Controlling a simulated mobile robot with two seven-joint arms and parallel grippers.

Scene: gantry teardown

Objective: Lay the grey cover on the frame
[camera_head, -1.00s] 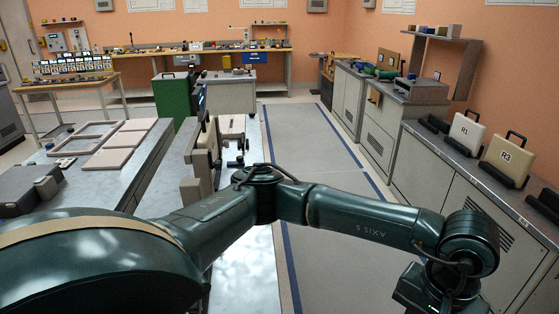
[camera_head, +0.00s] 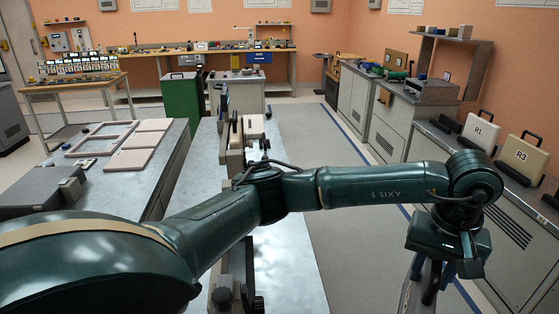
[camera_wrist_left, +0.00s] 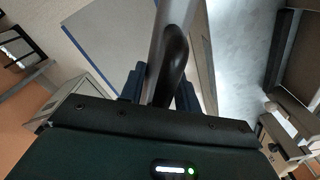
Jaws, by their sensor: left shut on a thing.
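My left gripper (camera_head: 430,271) hangs at the lower right in the head view, over the floor aisle. It is shut on the dark handle (camera_wrist_left: 174,65) of a grey panel, seen nearly edge-on, which I take to be the grey cover (camera_head: 419,291); it also shows in the left wrist view (camera_wrist_left: 172,14). The panel's lower part is cut off by the head picture's edge. A flat, open rectangular frame (camera_head: 75,148) lies on the left bench, far from this gripper; I cannot tell if it is the task's frame. My right gripper is not in view.
A middle bench (camera_head: 292,255) carries an upright fixture (camera_head: 235,155), partly hidden by my arm. Pale panels (camera_head: 130,160) lie on the left bench (camera_head: 178,150). Handled panels R1 (camera_head: 480,132) and R3 (camera_head: 521,156) stand on the right cabinets. The floor aisle (camera_head: 345,240) is clear.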

